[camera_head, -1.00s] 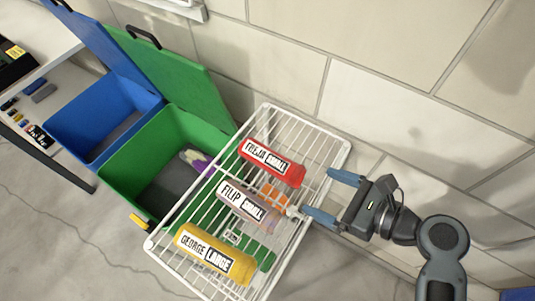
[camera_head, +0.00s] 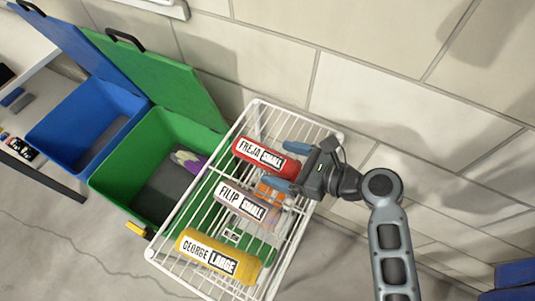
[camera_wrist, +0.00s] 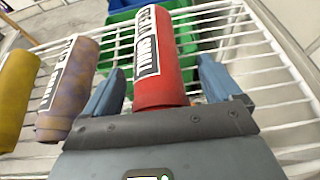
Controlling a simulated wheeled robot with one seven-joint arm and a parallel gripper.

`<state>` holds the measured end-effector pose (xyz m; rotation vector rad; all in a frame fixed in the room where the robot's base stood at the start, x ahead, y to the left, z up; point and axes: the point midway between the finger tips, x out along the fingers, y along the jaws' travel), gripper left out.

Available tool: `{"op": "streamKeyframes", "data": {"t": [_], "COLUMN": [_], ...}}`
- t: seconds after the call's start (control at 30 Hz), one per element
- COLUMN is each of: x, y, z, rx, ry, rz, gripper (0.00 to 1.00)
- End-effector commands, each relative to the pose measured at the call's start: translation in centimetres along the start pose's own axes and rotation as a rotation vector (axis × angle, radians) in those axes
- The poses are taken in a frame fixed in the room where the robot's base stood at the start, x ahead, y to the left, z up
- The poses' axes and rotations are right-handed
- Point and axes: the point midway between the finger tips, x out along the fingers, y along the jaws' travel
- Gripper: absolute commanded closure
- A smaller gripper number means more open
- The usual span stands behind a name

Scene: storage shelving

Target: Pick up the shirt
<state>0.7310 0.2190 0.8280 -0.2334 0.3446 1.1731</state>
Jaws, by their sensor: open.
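Three rolled shirts with name labels lie side by side on a white wire rack (camera_head: 163,243). They are a red one labelled FREJA SMALL (camera_head: 284,166), a greyish-purple one labelled FILIP SMALL (camera_head: 224,207), and a yellow one labelled GEORGE LARGE (camera_head: 243,272). My gripper (camera_head: 287,164) is open at the right end of the red shirt. In the wrist view its blue fingers (camera_wrist: 163,88) stand on either side of the red roll (camera_wrist: 166,92), with a visible gap on the right. The purple roll (camera_wrist: 66,104) is close outside the left finger.
Open green (camera_head: 112,177) and blue (camera_head: 118,100) bins stand left of the rack, lids raised; the green bin holds a purple-and-white item (camera_head: 188,161). A pale block wall (camera_head: 400,90) rises behind. An orange item (camera_head: 267,192) shows near the purple roll.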

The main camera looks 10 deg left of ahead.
Motion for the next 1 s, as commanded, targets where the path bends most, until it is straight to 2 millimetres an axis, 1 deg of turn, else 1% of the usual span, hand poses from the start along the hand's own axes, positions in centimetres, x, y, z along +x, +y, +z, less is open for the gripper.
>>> {"op": "streamKeyframes", "data": {"t": [0.23,0.27,0.87,0.9,1.0], "x": [0.22,0.22,0.19,0.18,0.18], "y": [0.01,0.01,0.02,0.0,0.0], "z": [-0.03,-0.03,-0.04,0.01,0.01], "rx": [0.0,0.0,0.0,0.0,0.0], "ry": [0.0,0.0,0.0,0.0,0.0], "rz": [0.0,0.0,0.0,0.0,0.0], "gripper": [0.09,0.11,0.68,0.7,0.7]}}
